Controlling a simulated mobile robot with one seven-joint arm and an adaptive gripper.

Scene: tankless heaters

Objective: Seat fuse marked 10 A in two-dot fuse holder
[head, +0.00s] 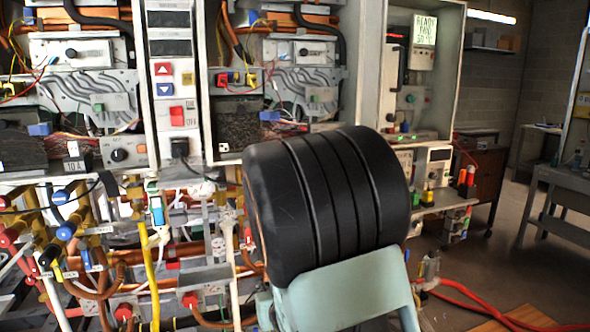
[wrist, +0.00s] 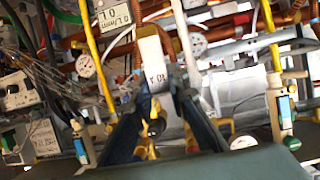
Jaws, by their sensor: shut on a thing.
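In the wrist view my gripper (wrist: 165,88) is shut on a pale block, the fuse marked 10 A (wrist: 152,58). Its marking reads upside down in that view, and the block stands out beyond the dark blue fingers. In the head view my gripper and the held fuse are hidden behind my own arm. A white label reading 10 A (head: 74,165) shows at the left of the head view; I cannot tell what part it belongs to.
Open heater cabinets (head: 90,90) with wires and switches fill the head view's left. Below are crowded copper pipes and a yellow pipe (head: 150,275). The wrist view shows pipes and a round gauge (wrist: 86,66) close around the gripper. Open floor (head: 540,255) lies at right.

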